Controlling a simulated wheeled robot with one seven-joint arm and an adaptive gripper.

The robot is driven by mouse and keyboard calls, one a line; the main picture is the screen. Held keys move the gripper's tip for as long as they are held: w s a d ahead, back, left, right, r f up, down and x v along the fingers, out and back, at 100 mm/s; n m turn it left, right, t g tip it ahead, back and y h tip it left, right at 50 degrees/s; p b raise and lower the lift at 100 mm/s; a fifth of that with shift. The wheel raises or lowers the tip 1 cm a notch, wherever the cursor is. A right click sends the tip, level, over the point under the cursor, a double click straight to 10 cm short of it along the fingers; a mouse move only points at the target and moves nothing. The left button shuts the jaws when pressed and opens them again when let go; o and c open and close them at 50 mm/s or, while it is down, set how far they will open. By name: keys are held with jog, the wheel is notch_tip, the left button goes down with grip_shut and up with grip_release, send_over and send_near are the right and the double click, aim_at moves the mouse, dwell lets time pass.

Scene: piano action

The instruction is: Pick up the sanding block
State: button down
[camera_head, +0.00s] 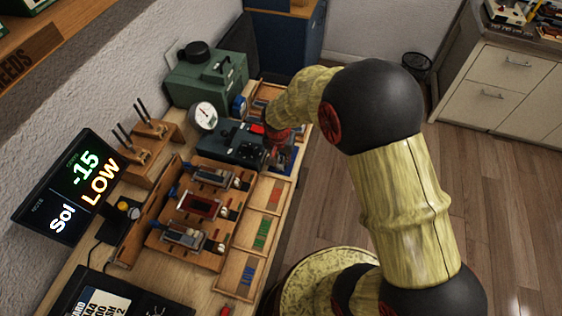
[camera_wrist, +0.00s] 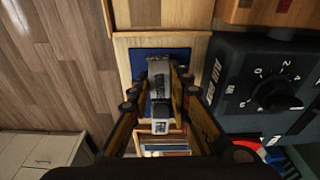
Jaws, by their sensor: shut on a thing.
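The sanding block, which I take to be the small grey and dark block (camera_wrist: 158,82), shows in the wrist view between the fingers of my gripper (camera_wrist: 160,92). The fingers are closed on it from both sides. Behind it is a blue-floored wooden compartment (camera_wrist: 122,62). I cannot tell whether the block touches that floor or is clear of it. In the head view my gripper (camera_head: 284,150) is at the right edge of the bench, beside a dark blue box. The block is not clear there.
A dark blue box with a dial (camera_wrist: 275,95) stands close to the right of my gripper in the wrist view. In the head view, a wooden rack (camera_head: 190,215) holds several small parts. A green case (camera_head: 207,80) and gauge (camera_head: 203,116) stand behind. Wooden floor (camera_head: 490,200) lies right.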

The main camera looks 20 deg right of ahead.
aim_at(282, 160)
jog(key=shift+r, duration=0.1)
jog(key=shift+r, duration=0.25)
jog(key=r, duration=0.1)
jog(key=r+p, duration=0.1)
jog(key=r, duration=0.1)
jog(key=shift+s+r, duration=0.25)
jog(key=s+r+p, duration=0.1)
jog(key=s+r, duration=0.3)
jog(key=s, duration=0.2)
jog(key=s+d+r+p, duration=0.1)
jog(key=s+r+p, duration=0.1)
jog(key=s+r, duration=0.2)
jog(key=shift+s+d+r, duration=0.15)
jog(key=shift+s+r, duration=0.25)
jog(key=shift+s, duration=1.3)
jog(key=c, duration=2.3)
grip_release()
grip_shut()
